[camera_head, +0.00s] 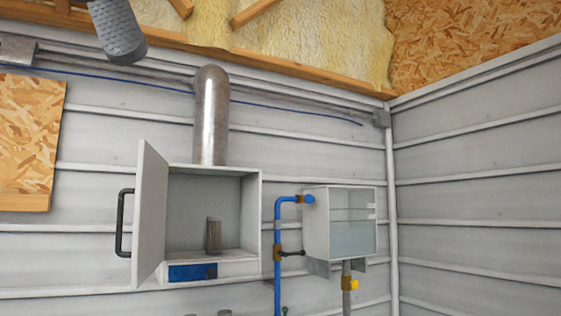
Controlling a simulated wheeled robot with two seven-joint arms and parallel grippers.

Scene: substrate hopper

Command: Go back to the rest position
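Neither of my grippers shows in the head view. A grey metal cabinet (256,215) is on the white panelled wall, and its door (150,215) stands open to the left. The door has a black handle (124,222). A small dark grey upright cylinder (213,236) stands inside on the cabinet floor. A blue panel (192,272) sits below the opening. A shiny metal pipe (210,115) rises from the cabinet top and bends into the wall.
A clear-fronted tank (355,238) is on the wall at right, with a blue pipe (278,240) beside it and a yellow valve (353,285) below. A dark grey cylinder (120,32) reaches down at the top left. Two small grey tips (225,313) show at the bottom edge.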

